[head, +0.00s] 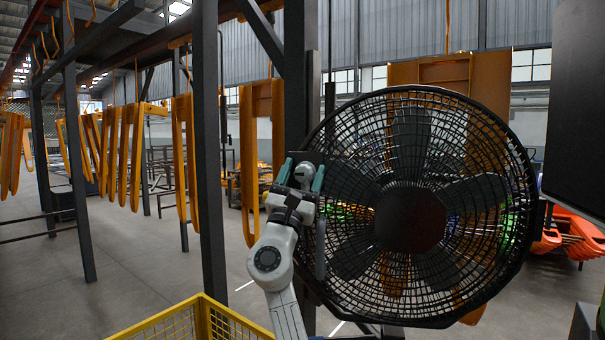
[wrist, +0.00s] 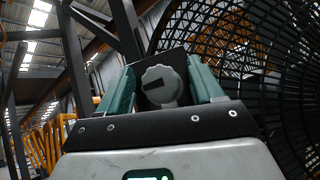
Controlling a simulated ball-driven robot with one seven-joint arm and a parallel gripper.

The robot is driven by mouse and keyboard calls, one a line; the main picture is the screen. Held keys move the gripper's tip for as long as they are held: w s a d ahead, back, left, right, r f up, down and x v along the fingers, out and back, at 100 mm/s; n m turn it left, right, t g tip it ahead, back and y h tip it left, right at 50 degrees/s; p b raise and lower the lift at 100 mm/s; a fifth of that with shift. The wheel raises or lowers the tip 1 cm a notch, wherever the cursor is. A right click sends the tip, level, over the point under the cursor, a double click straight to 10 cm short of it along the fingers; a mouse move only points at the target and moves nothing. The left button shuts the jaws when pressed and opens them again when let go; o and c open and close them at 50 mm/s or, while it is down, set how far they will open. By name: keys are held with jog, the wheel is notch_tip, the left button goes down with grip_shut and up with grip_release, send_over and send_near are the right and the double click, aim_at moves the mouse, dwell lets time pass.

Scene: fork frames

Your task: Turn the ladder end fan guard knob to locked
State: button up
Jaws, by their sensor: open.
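The fan guard knob (wrist: 161,86) is a round grey dial with a dark pointer mark, on a dark plate (wrist: 172,60). In the wrist view its pointer lies nearly level, toward the left. In the head view the knob (head: 305,172) shows as a light round shape at the left edge of the large black fan guard (head: 410,215). My gripper (head: 299,178) is open, with its teal fingers on either side of the knob. In the wrist view my gripper (wrist: 160,85) also frames the knob. I cannot tell whether the fingers touch it. Lock markings are not readable.
A dark steel post (head: 300,80) stands behind my gripper. A yellow mesh crate (head: 195,322) is at the bottom, left of my arm. Orange frames (head: 131,155) hang at the left. A dark panel (head: 574,110) stands at the right. Open floor (head: 120,265) lies at left.

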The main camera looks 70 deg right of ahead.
jog(key=c, duration=1)
